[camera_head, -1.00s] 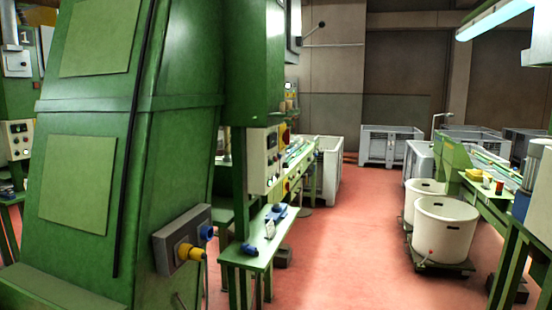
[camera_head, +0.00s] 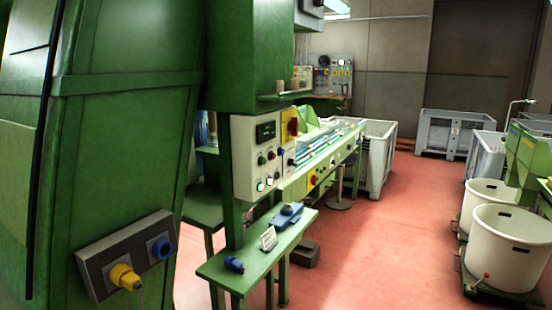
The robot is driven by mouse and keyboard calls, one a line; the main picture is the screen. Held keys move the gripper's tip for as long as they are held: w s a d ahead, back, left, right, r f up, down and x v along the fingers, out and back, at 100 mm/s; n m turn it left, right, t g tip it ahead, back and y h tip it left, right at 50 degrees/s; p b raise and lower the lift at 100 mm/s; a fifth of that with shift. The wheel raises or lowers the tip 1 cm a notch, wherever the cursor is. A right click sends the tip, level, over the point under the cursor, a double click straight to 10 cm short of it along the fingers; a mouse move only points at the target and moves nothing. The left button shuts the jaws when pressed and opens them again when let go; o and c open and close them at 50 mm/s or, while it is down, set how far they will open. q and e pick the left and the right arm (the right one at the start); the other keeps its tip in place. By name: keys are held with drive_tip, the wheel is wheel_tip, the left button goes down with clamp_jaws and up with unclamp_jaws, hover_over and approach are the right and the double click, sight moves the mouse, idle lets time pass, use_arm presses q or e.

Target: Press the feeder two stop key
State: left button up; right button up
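A cream control panel (camera_head: 243,138) hangs on the green machine in the middle of the view. It has a dark display (camera_head: 266,131), several small buttons, and lit buttons near its bottom edge. A yellow plate with a red switch (camera_head: 292,122) is on its right side. The labels are too small to read, so I cannot tell which key is feeder two stop. Neither of my grippers is in view.
A green bench (camera_head: 246,262) with a blue device (camera_head: 287,216) stands below the panel. A grey socket box (camera_head: 95,270) juts from the large green machine at left. White tubs (camera_head: 512,250) and grey crates (camera_head: 455,135) stand right. The red aisle floor (camera_head: 385,240) is open.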

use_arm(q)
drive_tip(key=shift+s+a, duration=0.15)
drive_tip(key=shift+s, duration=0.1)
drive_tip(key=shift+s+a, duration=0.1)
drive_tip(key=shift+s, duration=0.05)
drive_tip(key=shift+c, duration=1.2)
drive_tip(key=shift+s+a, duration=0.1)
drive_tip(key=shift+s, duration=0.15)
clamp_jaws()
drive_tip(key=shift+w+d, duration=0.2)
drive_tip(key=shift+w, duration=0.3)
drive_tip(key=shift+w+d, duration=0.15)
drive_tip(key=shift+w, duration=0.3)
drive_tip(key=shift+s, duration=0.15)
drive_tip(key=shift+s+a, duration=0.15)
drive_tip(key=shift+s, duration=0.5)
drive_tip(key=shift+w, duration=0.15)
